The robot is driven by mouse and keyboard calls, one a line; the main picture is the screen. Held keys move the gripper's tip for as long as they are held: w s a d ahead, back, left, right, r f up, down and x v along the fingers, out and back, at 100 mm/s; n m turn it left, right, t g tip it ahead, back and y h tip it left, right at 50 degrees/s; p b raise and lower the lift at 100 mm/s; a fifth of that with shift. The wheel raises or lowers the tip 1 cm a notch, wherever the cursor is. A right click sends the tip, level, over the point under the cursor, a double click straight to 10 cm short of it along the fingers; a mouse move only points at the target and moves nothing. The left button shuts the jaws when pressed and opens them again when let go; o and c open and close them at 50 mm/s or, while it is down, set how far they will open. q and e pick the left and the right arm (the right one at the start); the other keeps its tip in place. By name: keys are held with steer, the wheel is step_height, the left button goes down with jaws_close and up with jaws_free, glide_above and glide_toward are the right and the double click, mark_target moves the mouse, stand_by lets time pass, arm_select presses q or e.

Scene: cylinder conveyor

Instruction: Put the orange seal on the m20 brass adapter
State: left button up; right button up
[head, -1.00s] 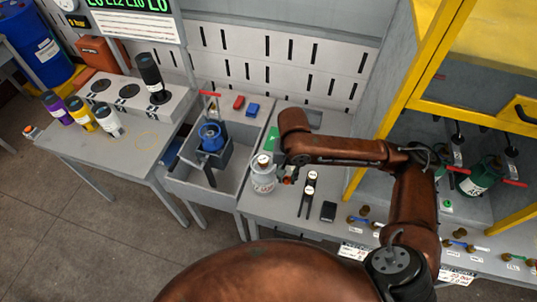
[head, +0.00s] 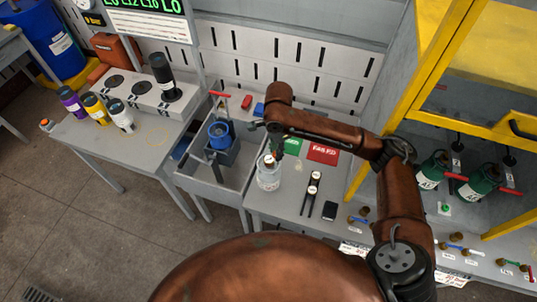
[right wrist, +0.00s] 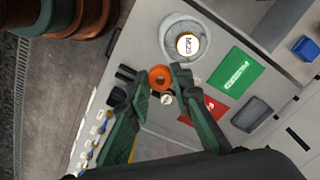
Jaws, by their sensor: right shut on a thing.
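The orange seal (right wrist: 160,77) is a small ring held between the fingertips of my right gripper (right wrist: 161,82). In the head view my right gripper (head: 275,148) is small and partly hidden by its arm, beside the clear jar (head: 268,178). In the right wrist view, a round brass-rimmed piece with a white label that seems to read M20 (right wrist: 187,44) sits at the middle of the jar (right wrist: 170,31). The seal is apart from it, below and left in that view. My left gripper is not in view.
A green card (head: 292,147) and a red FAILED card (head: 323,153) lie behind the jar. A grey sink (head: 200,183) with a blue-topped fixture (head: 218,135) stands left.

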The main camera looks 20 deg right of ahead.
glide_above(269, 159)
step_height(269, 159, down, 6)
steer(key=shift+s+r, duration=0.1)
steer(key=shift+f, duration=0.35)
step_height(269, 159, down, 3)
steer(key=shift+r, duration=0.15)
steer(key=o, duration=0.7)
steer(key=shift+o, duration=0.2)
